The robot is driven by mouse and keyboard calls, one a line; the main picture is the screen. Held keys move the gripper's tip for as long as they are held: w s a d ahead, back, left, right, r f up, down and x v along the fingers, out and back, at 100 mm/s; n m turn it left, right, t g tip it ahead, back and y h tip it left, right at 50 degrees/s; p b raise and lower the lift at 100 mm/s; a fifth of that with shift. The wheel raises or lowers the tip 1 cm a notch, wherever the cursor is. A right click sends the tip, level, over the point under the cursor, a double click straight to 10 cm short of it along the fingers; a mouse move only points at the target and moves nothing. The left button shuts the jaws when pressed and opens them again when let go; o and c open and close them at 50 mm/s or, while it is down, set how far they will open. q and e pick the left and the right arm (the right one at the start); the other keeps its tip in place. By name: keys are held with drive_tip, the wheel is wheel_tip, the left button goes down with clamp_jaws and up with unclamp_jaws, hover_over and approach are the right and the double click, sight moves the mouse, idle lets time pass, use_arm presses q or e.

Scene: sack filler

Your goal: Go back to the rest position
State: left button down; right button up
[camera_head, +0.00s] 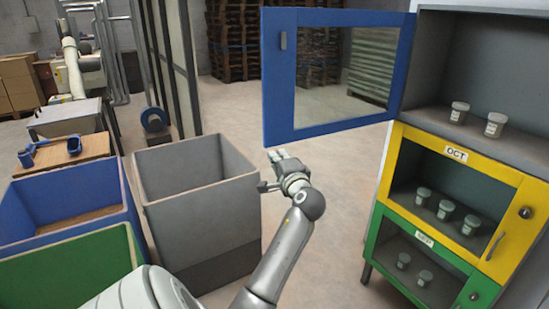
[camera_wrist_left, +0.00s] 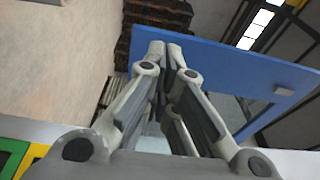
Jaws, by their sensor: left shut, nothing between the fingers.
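My left gripper (camera_head: 278,158) is in the middle of the head view, in front of and below the open blue-framed door (camera_head: 279,85). Its fingers are shut with nothing between them. In the left wrist view the shut fingers (camera_wrist_left: 167,48) point toward the blue door (camera_wrist_left: 225,68), and they overlap its edge in the picture; I cannot tell whether they touch. My left arm reaches up from the bottom of the head view. My right gripper is not in view.
A cabinet at the right has an open grey upper compartment (camera_head: 490,85) with two jars, a yellow OCT door (camera_head: 505,225) and a green door (camera_head: 480,290). Grey (camera_head: 205,215), blue (camera_head: 130,220) and green (camera_head: 125,245) bins stand at left. Floor (camera_head: 335,200) between is clear.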

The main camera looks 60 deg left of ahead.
use_arm(q)
drive_tip(key=s+d, duration=0.1)
drive_tip(key=s, duration=0.1)
drive_tip(key=shift+s+d+b, duration=0.3)
drive_tip(key=shift+d, duration=0.05)
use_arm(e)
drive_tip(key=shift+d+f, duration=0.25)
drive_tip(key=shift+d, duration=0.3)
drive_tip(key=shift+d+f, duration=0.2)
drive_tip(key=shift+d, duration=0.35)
